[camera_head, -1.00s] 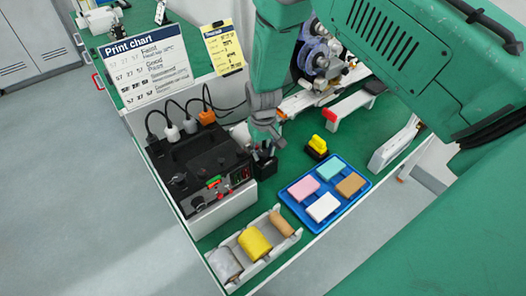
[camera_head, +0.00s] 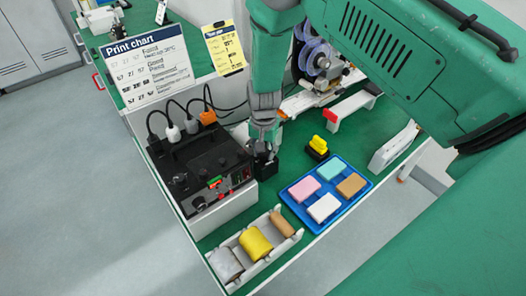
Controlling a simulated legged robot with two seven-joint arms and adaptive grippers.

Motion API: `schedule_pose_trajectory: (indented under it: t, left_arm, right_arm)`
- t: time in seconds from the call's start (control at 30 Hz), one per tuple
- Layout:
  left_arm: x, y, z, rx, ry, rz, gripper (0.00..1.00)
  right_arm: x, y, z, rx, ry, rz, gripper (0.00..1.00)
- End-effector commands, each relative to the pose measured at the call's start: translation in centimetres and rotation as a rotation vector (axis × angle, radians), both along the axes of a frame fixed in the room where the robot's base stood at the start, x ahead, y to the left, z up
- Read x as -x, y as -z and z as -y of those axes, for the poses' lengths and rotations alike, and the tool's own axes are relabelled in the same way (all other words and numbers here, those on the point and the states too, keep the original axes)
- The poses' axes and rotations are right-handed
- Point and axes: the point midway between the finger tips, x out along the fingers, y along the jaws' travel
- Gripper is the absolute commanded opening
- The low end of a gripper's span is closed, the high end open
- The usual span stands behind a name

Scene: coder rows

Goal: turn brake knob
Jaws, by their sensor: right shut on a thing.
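My right gripper (camera_head: 265,152) reaches down from the top of the picture, just right of the black control box (camera_head: 212,165). It is shut on a small dark thing (camera_head: 266,171) low by the box's right end. The fingertips and this thing blend together, so its shape is unclear. I cannot make out the brake knob for certain. The box's front has a round black knob (camera_head: 198,203), red and green buttons and a red display. The coder machine (camera_head: 318,60) with purple-grey reels stands behind, partly hidden by my arm. My left gripper is not in view.
A blue tray (camera_head: 318,229) with coloured blocks lies right of the gripper. A yellow-topped black stamp (camera_head: 319,147) stands behind it. A white rack (camera_head: 233,283) of rolls sits at the front edge. Cables, a print chart (camera_head: 150,62) and a yellow card (camera_head: 224,48) stand behind the box.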

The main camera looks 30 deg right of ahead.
Motion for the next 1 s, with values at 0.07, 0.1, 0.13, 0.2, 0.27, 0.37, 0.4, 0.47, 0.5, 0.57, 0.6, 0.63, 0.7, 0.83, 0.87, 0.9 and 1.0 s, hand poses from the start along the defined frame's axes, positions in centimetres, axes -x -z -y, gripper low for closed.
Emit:
schedule_pose_trajectory:
  t: [0.07, 0.1, 0.13, 0.2, 0.27, 0.37, 0.4, 0.47, 0.5, 0.57, 0.6, 0.63, 0.7, 0.83, 0.87, 0.9, 1.0]
  left_arm:
    - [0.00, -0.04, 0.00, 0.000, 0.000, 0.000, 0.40]
    - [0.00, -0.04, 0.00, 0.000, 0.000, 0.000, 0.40]
    - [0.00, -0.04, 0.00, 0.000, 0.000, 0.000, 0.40]
    - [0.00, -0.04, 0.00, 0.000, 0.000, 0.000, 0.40]
    - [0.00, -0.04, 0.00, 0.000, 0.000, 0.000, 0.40]
    - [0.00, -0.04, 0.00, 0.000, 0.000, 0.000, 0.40]
    - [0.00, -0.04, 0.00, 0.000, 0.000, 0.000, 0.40]
    - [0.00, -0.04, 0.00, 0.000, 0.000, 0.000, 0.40]
    - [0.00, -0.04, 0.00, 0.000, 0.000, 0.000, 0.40]
    - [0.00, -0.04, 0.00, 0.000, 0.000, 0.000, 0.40]
    - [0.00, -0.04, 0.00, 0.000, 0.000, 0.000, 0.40]
    - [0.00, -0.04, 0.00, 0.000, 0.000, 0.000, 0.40]
    - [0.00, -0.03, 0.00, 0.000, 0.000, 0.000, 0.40]
    - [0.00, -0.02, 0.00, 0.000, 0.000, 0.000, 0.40]
    - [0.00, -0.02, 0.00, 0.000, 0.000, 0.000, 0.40]
    - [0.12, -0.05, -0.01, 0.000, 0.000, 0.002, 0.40]
    - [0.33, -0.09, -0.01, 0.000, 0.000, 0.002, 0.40]
  right_arm:
    - [-0.77, -0.49, 0.25, 0.006, 0.012, 0.020, 0.00]
    - [-0.77, -0.49, 0.25, 0.006, 0.016, 0.020, 0.00]
    - [-0.77, -0.49, 0.26, 0.006, 0.018, 0.020, 0.00]
    - [-0.77, -0.49, 0.27, 0.006, 0.021, 0.020, 0.00]
    - [-0.77, -0.49, 0.28, 0.006, 0.022, 0.020, 0.00]
    - [-0.76, -0.49, 0.28, 0.006, 0.022, 0.020, 0.00]
    - [-0.76, -0.49, 0.28, 0.006, 0.022, 0.020, 0.00]
    - [-0.76, -0.49, 0.30, 0.006, 0.022, 0.020, 0.00]
    - [-0.76, -0.49, 0.30, 0.006, 0.021, 0.020, 0.00]
    - [-0.76, -0.49, 0.29, 0.006, 0.021, 0.020, 0.36]
    - [-0.72, -0.47, 0.27, 0.005, 0.021, 0.019, 0.36]
    - [-0.68, -0.43, 0.25, 0.005, 0.021, 0.018, 0.36]
    - [-0.55, -0.34, 0.21, 0.004, 0.021, 0.014, 0.36]
    - [-0.38, -0.23, 0.14, 0.003, 0.020, 0.010, 0.36]
    - [-0.35, -0.22, 0.14, 0.003, 0.020, 0.010, 0.36]
    - [-0.32, -0.28, 0.12, 0.003, 0.020, 0.008, 0.36]
    - [-0.37, -0.94, 0.10, 0.003, 0.020, 0.010, 0.36]
